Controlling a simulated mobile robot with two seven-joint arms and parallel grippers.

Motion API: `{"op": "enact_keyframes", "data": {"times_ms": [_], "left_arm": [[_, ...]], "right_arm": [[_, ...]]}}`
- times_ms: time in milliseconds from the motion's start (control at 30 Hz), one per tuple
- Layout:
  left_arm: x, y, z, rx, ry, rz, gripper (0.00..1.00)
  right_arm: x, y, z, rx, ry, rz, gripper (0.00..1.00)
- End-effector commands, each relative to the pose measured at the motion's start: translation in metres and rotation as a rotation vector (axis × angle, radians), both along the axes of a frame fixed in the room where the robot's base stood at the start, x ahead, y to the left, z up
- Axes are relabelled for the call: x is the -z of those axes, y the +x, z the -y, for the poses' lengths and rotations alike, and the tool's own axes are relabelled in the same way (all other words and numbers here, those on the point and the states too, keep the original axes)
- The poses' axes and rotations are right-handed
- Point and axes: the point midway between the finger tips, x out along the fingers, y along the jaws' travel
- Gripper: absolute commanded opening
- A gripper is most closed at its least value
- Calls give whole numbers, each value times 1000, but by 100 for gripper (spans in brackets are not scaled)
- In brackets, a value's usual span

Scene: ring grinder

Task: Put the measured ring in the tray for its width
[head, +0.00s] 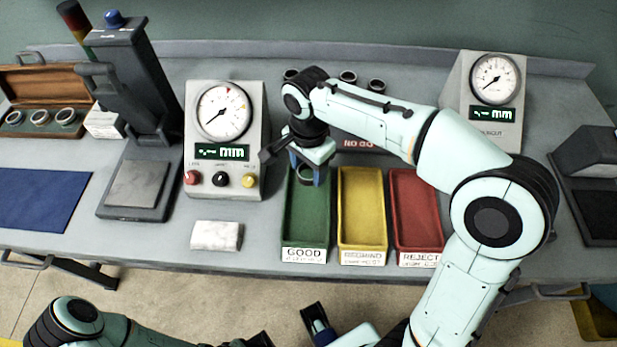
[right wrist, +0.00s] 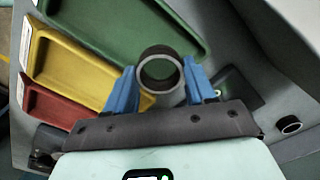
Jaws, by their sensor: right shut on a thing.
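My right gripper (head: 307,174) is shut on a dark metal ring and hangs over the back part of the green GOOD tray (head: 308,225). In the right wrist view the ring (right wrist: 158,51) sits between the two blue fingertips, with the tray's green floor beyond it. The yellow REGRIND tray (head: 361,215) and the red REJECT tray (head: 415,220) stand side by side to the right of the green one. All three look empty where visible. Part of my left gripper (head: 290,335) shows at the bottom edge, cut off, so its opening is unclear.
A dial gauge (head: 222,140) with buttons stands left of the trays, a second gauge (head: 490,100) at back right. Several rings stand behind the trays near a NO GO label (head: 358,143). A white block (head: 216,235) lies at the front. A wooden ring case (head: 45,85) is far left.

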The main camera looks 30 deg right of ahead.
Motion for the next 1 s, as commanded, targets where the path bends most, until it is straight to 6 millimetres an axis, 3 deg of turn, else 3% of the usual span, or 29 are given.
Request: {"op": "enact_keyframes", "data": {"times_ms": [300,700,733,767,1000], "left_arm": [[7,0,0,-1,0,3,51],[9,0,0,-2,1,6,51],[8,1,0,-1,1,6,51],[8,1,0,-2,1,6,51],[8,1,0,-2,1,6,51]], "right_arm": [[41,0,0,0,-1,-2,15],[46,0,0,0,0,0,15],[46,0,0,0,0,-1,61],[45,0,0,0,0,-1,65],[45,0,0,0,0,0,65]]}}
